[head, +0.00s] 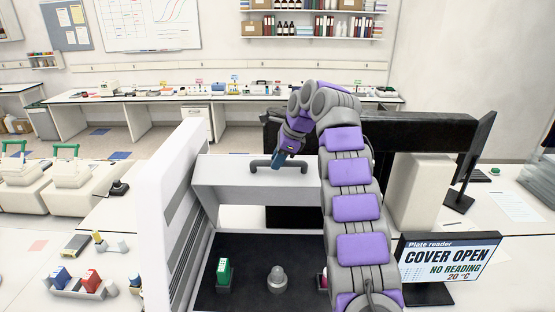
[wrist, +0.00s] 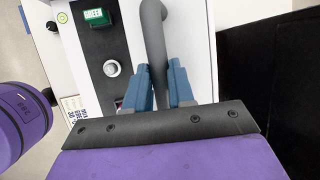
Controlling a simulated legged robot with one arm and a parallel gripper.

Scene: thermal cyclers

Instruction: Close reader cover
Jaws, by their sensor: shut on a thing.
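The plate reader's light grey cover (head: 255,186) stands raised at the back of the reader, with a dark bar handle (head: 277,162) on it. My gripper (head: 279,161) is at the right part of this handle, its blue fingers shut around it. In the wrist view the blue fingertips (wrist: 163,82) sit on both sides of the dark handle bar (wrist: 152,40). The open reader bed (head: 250,260) is dark and holds a green block (head: 223,271) and a grey round knob (head: 277,279). A sign (head: 450,262) reads "COVER OPEN". My arm hides the bed's right side.
A tall white side panel (head: 168,220) stands left of the bed. A black monitor (head: 472,160) stands to the right. A rack with blue and red blocks (head: 78,284) lies at the lower left. Further benches and shelves are at the back.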

